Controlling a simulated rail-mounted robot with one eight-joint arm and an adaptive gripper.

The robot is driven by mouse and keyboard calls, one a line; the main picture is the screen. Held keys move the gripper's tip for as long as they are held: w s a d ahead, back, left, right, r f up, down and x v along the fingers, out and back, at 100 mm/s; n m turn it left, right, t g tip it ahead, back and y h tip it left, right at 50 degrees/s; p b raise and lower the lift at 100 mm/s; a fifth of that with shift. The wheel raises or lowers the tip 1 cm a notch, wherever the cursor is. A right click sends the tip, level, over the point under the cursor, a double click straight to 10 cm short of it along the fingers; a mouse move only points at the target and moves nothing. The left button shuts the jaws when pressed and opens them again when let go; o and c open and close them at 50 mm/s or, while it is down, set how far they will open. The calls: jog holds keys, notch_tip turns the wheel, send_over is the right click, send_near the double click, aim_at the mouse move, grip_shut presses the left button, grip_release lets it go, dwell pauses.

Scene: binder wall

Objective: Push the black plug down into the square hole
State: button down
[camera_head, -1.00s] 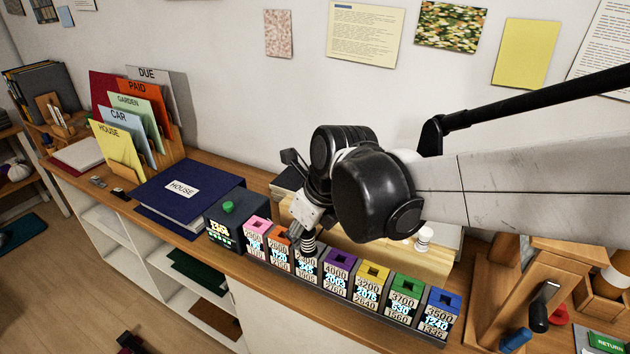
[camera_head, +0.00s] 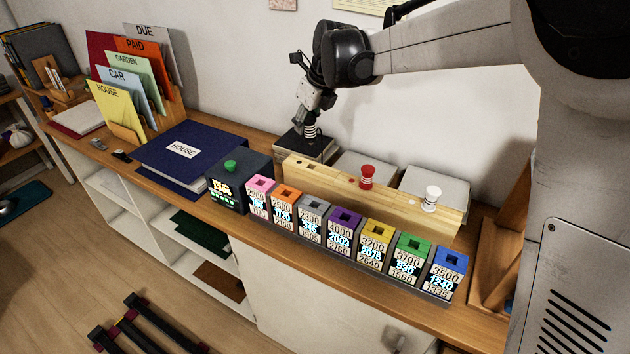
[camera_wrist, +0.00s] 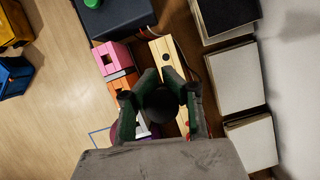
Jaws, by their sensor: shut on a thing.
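My gripper (camera_head: 312,122) is raised above the left end of the wooden plug rail, in front of the wall. In the wrist view my gripper (camera_wrist: 163,85) is shut on the dark round head of the black plug (camera_wrist: 162,105). The plug's lower part is hard to make out in the head view. A row of coloured boxes with square holes in their tops stands on the shelf: pink (camera_head: 260,184), orange (camera_head: 286,193), grey (camera_head: 314,204), purple (camera_head: 344,217), yellow (camera_head: 378,229), green (camera_head: 412,242) and blue (camera_head: 450,258). No plug stands in these holes.
The wooden rail (camera_head: 325,184) behind the boxes carries a red plug (camera_head: 367,176) and a white plug (camera_head: 431,198). A dark box with a green button (camera_head: 230,166) and a blue HOUSE binder (camera_head: 190,155) lie left. Pale stacks stand behind the rail.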

jog(key=shift+w, duration=1.05)
jog(key=shift+f, duration=0.1)
jog(key=b, duration=0.5)
send_over(301, 161)
jog(key=s+d, duration=0.1)
notch_tip(301, 161, down, 7)
jog(key=shift+f, duration=0.15)
jog(key=shift+f, duration=0.4)
jog(key=shift+f, duration=0.1)
jog(key=shift+f+b, duration=0.6)
jog(key=shift+b, duration=0.05)
jog(key=shift+f, duration=0.35)
